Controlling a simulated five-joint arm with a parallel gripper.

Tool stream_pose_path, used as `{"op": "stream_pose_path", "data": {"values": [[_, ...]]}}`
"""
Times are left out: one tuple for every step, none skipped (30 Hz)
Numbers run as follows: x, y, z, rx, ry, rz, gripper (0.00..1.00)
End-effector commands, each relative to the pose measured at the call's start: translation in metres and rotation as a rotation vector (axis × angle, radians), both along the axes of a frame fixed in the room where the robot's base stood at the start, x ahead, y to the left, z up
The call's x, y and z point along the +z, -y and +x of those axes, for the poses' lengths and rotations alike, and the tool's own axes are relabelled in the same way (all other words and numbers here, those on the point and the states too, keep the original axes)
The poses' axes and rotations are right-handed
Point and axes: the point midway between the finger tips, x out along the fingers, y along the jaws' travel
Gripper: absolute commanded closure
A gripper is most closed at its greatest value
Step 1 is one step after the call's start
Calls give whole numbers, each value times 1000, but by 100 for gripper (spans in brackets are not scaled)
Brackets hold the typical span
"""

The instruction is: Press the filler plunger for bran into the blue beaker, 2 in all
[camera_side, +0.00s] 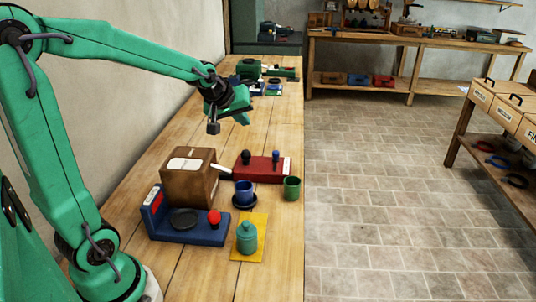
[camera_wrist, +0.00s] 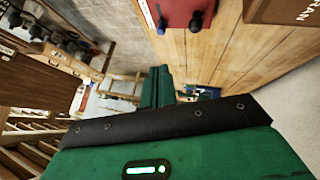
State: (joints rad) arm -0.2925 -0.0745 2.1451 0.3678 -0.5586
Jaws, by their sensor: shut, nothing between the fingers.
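A brown box (camera_side: 190,182) stands on the bench; its label reads "RAN", cut off by the edge, in the wrist view (camera_wrist: 285,11). Next to it is a red filler unit (camera_side: 262,170) with a dark plunger (camera_side: 246,157) and a blue plunger (camera_side: 276,155) on top. Which plunger is for bran I cannot tell. The blue beaker (camera_side: 243,189) stands upright on a dark round base in front of the unit. My gripper (camera_side: 243,117) is shut and empty, high above the bench beyond the unit. Its green fingers (camera_wrist: 157,88) meet in the wrist view.
A green beaker (camera_side: 292,188) stands right of the blue one. In front are a blue device (camera_side: 185,234) with a dark pan and red knob, and a teal jar (camera_side: 246,237) on a yellow mat (camera_side: 262,225). More equipment (camera_side: 265,72) stands at the bench's far end.

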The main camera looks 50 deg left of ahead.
Motion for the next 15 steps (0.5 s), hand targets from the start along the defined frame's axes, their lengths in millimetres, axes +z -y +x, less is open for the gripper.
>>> {"op": "stream_pose_path", "data": {"values": [[-5, -10, 8, 34, 9, -14, 100], [-8, -15, 12, 52, 17, -20, 100], [-10, -22, 18, 78, 30, -31, 100], [-13, -27, 22, 96, 37, -38, 100], [-16, -33, 26, 115, 46, -46, 100], [-19, -40, 32, 139, 58, -55, 100], [-22, -45, 35, 158, 65, -63, 100], [-24, -50, 39, 176, 75, -70, 100], [-28, -57, 43, 198, 85, -79, 100], [-30, -62, 46, 212, 93, -85, 100], [-33, -66, 49, 228, 100, -91, 100], [-36, -72, 52, 246, 109, -99, 100], [-37, -75, 54, 257, 117, -103, 100], [-39, -79, 56, 269, 122, -108, 100], [-42, -83, 58, 281, 129, -114, 100]]}}
